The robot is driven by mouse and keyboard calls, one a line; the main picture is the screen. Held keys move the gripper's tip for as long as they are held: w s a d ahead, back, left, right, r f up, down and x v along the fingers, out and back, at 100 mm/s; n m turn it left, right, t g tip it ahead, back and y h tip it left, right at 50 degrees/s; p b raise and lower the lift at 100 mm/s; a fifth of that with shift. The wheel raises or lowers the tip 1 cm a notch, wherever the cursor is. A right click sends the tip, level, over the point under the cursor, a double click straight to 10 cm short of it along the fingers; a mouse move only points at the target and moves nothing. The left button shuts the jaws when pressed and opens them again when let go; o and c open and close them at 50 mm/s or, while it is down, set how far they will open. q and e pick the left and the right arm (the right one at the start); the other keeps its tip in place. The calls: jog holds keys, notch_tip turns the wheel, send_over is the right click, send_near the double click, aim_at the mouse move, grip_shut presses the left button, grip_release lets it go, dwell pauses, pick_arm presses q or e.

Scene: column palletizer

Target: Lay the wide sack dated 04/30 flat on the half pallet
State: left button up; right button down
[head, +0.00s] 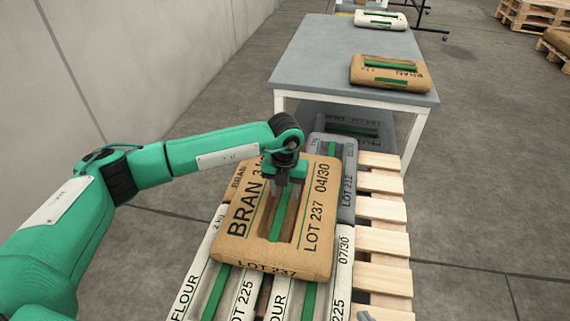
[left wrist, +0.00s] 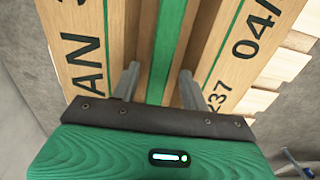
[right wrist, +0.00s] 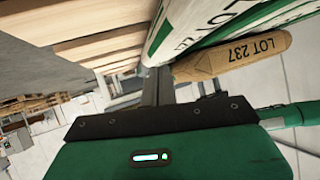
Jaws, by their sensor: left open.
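The wide brown sack (head: 318,255), marked BRAN, LOT 237 and 04/30, lies about flat on top of white flour sacks on the wooden half pallet (head: 384,239). It has a green strap along a recess in its top. My left gripper (head: 284,202) is over the sack, with its open fingers at either side of the strap; the strap and sack also show in the left wrist view (left wrist: 88,50). My right gripper (right wrist: 157,88) has its fingers close together, with nothing seen between them, beside the pallet. The sack's end (right wrist: 235,57) shows beyond it.
White flour sacks (head: 342,270) lie under the brown sack. A grey sack (head: 348,180) lies behind it, and part of another brown sack (head: 237,176) shows at left. A grey table (head: 320,60) holds a brown sack (head: 392,74) and a white sack (head: 380,20). The pallet's right slats are bare.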

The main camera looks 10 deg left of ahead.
aim_at(285, 196)
pick_arm(q)
notch_tip(285, 196, up, 10)
jog(key=shift+r+p, duration=0.2)
jog(key=shift+p, duration=0.25)
pick_arm(e)
jog(key=shift+s+d+g+h, duration=0.2)
jog(key=shift+d+g, duration=0.2)
jog(key=shift+d, duration=0.15)
jog(key=shift+s+d+g+h, duration=0.2)
jog(key=shift+d+g, duration=0.2)
jog(key=shift+d, duration=0.1)
pick_arm(q)
jog(key=shift+s+f, duration=0.1)
pick_arm(e)
jog(key=shift+f, duration=0.1)
